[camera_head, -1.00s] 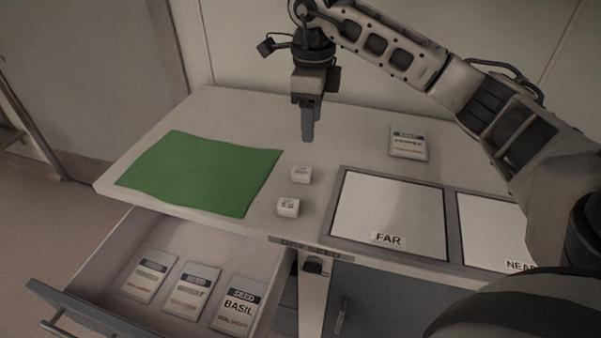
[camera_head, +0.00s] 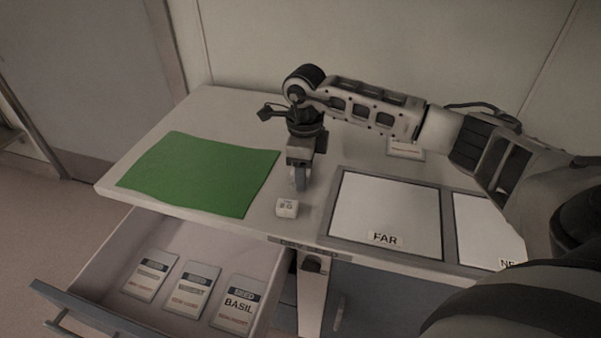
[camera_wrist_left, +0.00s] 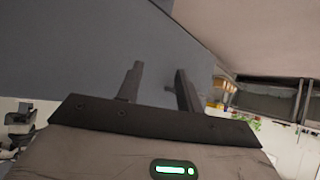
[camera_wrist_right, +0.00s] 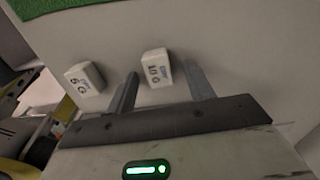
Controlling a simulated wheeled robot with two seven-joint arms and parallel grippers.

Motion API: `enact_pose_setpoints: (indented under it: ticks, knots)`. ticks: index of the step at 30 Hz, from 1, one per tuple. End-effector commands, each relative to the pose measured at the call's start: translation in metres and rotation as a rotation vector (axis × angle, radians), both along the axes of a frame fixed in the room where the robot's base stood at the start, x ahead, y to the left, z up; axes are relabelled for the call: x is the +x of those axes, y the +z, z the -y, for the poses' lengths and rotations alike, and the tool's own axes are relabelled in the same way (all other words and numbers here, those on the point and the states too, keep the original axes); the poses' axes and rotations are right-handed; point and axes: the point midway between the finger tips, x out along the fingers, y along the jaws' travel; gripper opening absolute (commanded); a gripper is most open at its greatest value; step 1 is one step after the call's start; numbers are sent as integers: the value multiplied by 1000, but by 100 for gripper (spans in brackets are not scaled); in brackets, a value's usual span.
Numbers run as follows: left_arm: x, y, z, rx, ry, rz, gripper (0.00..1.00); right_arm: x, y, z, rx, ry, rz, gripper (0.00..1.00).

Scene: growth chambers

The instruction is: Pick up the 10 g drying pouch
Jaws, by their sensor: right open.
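The 10 g drying pouch (camera_wrist_right: 156,67) is a small white block in the right wrist view, with its printed mark facing up. It lies on the bench between the lines of my right gripper's (camera_wrist_right: 161,72) two open fingers, near their tips. In the head view my right gripper (camera_head: 300,182) points down at the bench and hides most or all of this pouch. A second white pouch marked 5 G (camera_wrist_right: 85,78) lies left of the fingers; it also shows in the head view (camera_head: 287,208). My left gripper (camera_wrist_left: 158,85) is open and empty.
A green mat (camera_head: 205,172) covers the bench's left part. Trays marked FAR (camera_head: 385,215) and NEAR (camera_head: 490,232) are at the right. A seed packet (camera_head: 406,150) lies behind them, partly hidden by my arm. An open drawer (camera_head: 190,232) below holds seed packets.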

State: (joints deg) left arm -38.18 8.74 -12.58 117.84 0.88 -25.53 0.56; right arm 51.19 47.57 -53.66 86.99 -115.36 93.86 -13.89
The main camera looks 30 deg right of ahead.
Motion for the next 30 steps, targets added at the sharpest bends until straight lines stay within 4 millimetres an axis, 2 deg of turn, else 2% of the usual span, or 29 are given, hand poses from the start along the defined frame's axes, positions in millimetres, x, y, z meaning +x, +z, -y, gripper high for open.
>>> enact_pose_setpoints:
  ticks: [4,9,22,28,30]
  knots:
    - [1,-1,0,1,0,0,36,0,0,0,0,0,0,53]
    - [1,0,0,1,0,2,36,0,0,0,0,0,0,5]
    - [4,2,0,-3,1,13,36,1,6,0,1,1,2,5]
    - [4,-2,1,-10,2,16,36,1,31,0,0,1,6,5]
    - [5,-1,1,-13,3,16,36,-5,44,-8,1,6,6,5]
